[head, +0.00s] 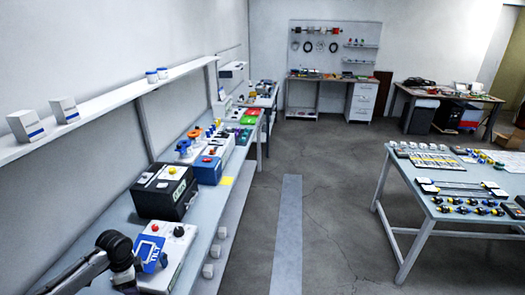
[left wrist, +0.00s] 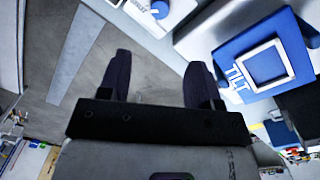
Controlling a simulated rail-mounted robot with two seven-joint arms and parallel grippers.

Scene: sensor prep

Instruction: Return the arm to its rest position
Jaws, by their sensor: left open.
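My left arm (head: 88,267) comes in at the lower left of the head view, with its dark wrist low over the near end of the left bench. In the left wrist view my left gripper (left wrist: 158,75) has its two dark fingers wide apart, with nothing between them but a view of the floor and bench edge. The fingertips cannot be made out in the head view. My right arm and gripper are not in view.
A white device with a blue panel (head: 149,252) stands beside my left wrist; the blue panel also shows in the left wrist view (left wrist: 232,52). A black case (head: 161,196) stands behind it. A wall shelf (head: 100,108) runs above the bench. The aisle floor (head: 325,220) is clear.

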